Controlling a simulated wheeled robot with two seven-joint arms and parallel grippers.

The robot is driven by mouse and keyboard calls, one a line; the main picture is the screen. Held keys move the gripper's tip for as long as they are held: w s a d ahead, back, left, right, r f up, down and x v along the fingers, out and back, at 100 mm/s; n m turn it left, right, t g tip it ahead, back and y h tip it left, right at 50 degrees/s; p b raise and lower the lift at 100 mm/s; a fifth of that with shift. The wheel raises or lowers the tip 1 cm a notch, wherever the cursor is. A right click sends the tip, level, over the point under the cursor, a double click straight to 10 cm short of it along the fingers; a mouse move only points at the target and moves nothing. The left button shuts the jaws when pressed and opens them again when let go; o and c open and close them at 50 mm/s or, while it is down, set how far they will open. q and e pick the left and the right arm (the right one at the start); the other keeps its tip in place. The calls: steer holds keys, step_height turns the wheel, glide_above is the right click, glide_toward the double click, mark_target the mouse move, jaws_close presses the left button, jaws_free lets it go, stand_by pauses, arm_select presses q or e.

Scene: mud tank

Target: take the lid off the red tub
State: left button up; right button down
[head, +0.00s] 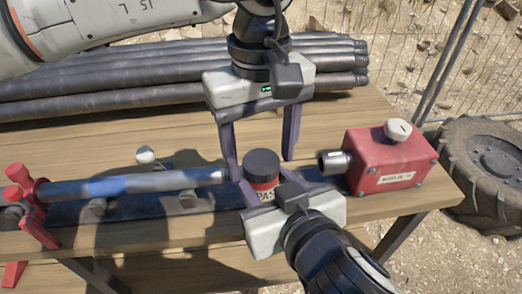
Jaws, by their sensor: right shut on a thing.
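The red tub (263,187) stands upright on the bench, with a dark ribbed lid (262,163) on top. Part of a pale label shows on its front. My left gripper (258,150) points down from above, its two fingers wide apart on either side of the lid, with gaps to it. My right gripper (267,182) reaches in from the lower right and is shut on the red tub's body, below the lid. The lower part of the tub is hidden behind the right gripper.
A red box (382,165) with a pale knob and a metal nozzle stands close to the right. A blue-grey rod (130,186) on a red stand lies to the left. Dark pipes (110,85) lie along the back. A tyre (485,170) stands beyond the bench.

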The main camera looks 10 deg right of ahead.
arm_select(q)
steer(key=shift+r, duration=0.15)
step_height(320, 180, up, 4)
steer(key=shift+r, duration=0.25)
steer(key=shift+c, duration=0.4)
step_height(320, 180, up, 3)
steer(key=shift+f+n, duration=0.1)
steer(key=shift+n, duration=0.5)
steer(key=shift+f, duration=3.8)
steer(key=c, duration=1.1)
steer(key=o, duration=1.2)
